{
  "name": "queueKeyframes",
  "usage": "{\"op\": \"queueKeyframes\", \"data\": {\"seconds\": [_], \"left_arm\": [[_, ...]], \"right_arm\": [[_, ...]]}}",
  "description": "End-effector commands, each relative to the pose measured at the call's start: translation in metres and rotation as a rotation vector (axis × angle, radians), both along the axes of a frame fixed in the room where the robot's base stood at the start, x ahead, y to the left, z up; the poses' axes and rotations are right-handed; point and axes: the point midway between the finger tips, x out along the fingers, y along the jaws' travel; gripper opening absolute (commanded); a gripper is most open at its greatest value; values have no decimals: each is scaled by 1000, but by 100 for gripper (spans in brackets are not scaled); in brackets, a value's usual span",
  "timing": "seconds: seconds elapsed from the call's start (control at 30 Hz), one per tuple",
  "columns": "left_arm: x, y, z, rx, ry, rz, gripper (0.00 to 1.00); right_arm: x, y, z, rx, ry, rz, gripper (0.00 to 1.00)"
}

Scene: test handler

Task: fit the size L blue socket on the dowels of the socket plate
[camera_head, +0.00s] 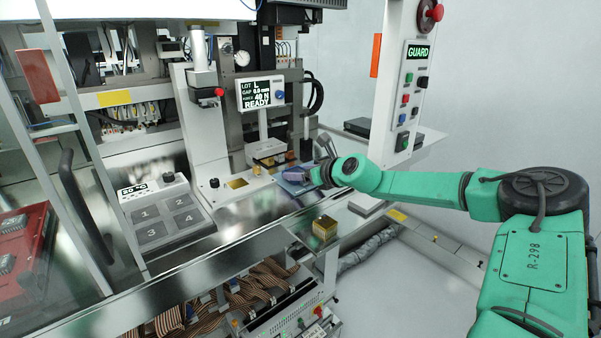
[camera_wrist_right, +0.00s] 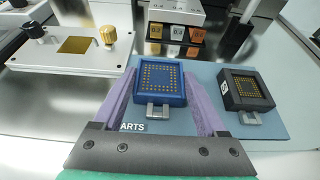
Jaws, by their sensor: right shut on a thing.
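My right gripper (camera_wrist_right: 161,76) has purple fingers closed on the two sides of a blue socket (camera_wrist_right: 172,99) with gold contacts. The socket is over a blue-grey parts mat (camera_wrist_right: 272,130); I cannot tell whether it still touches it. In the head view my right gripper (camera_head: 305,176) is above the mat, and the socket is too small to make out. The socket plate (camera_wrist_right: 40,60), pale with a gold square (camera_wrist_right: 77,45), lies to the left, apart from the gripper. It also shows in the head view (camera_head: 224,196). My left gripper is not in view.
A black socket (camera_wrist_right: 246,90) lies on the mat to the right. A gold cube-like block (camera_head: 325,227) sits at the counter's front edge. A press column with a READY display (camera_head: 262,93) rises behind the plate.

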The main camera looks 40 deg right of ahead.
Motion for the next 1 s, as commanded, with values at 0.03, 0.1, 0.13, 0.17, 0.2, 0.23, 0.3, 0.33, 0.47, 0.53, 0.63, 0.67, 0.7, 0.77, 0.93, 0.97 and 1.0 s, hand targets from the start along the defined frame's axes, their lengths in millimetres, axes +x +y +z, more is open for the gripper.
{"op": "queueKeyframes", "data": {"seconds": [0.03,0.1,0.13,0.17,0.2,0.23,0.3,0.33,0.47,0.53,0.63,0.67,0.7,0.77,0.93,0.97,1.0], "left_arm": [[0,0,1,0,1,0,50],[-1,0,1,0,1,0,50],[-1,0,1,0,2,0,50],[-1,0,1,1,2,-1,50],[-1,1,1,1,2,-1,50],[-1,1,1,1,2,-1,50],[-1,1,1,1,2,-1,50],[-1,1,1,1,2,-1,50],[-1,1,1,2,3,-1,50],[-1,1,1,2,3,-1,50],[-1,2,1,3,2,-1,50],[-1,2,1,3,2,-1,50],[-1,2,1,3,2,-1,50],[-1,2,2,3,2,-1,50],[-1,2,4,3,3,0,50],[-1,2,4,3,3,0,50],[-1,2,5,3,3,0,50]], "right_arm": [[0,0,1,0,-1,0,12],[0,0,1,0,-1,0,12],[0,0,1,0,-1,0,12],[0,0,1,0,-1,0,12],[0,0,1,0,-1,0,12],[0,0,1,0,-1,0,12],[0,0,1,0,-1,0,12],[0,0,1,0,-1,0,82],[0,0,1,0,-1,0,100],[0,0,1,0,0,0,100],[0,0,0,0,1,0,100],[-1,0,1,0,1,1,100],[-1,0,2,-1,0,1,100],[-3,1,4,-1,-1,2,100],[-13,1,10,-5,-4,3,100],[-15,1,11,-5,-4,3,100],[-18,1,12,-3,-4,2,100]]}}
